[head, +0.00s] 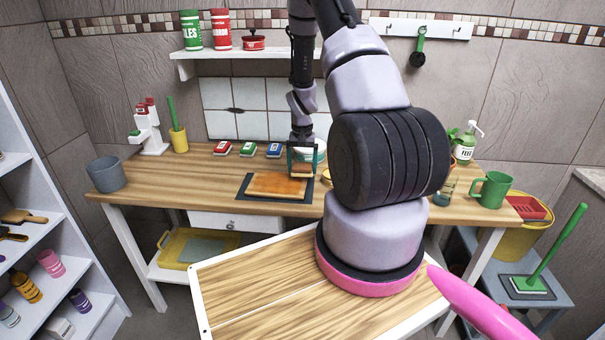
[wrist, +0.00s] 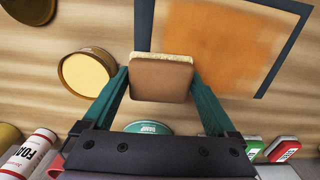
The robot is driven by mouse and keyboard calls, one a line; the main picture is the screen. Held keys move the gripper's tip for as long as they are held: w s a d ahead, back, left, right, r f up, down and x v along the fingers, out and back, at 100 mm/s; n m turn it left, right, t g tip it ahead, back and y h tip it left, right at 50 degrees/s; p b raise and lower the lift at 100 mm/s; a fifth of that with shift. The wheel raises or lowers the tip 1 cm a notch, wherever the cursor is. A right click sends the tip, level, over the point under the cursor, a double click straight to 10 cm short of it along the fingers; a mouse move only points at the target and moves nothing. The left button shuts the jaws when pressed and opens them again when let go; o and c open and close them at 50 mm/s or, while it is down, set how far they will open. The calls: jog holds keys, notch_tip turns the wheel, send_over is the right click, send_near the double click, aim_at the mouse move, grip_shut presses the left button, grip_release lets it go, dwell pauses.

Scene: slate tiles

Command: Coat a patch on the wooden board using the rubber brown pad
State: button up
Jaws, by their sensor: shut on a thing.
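My gripper (head: 302,168) is shut on the brown pad, with its teal fingers on either side of it. In the wrist view the pad (wrist: 161,80) shows a smooth brown face and a pale, spongy far edge. The wooden board (head: 262,183) lies on a dark mat (head: 246,189) on the table. An uneven orange patch (wrist: 220,48) covers much of the board (wrist: 284,28). The pad is over the board's near edge in the wrist view. I cannot tell whether it touches the board.
An open round tin of tan stuff (wrist: 88,73) stands beside the gripper. A grey bucket (head: 106,173) and a green mug (head: 492,189) stand at the table's ends. The table left of the board is clear.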

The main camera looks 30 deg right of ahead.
aim_at(302, 165)
jog(key=shift+r, duration=2.55)
jog(key=shift+a, duration=0.1)
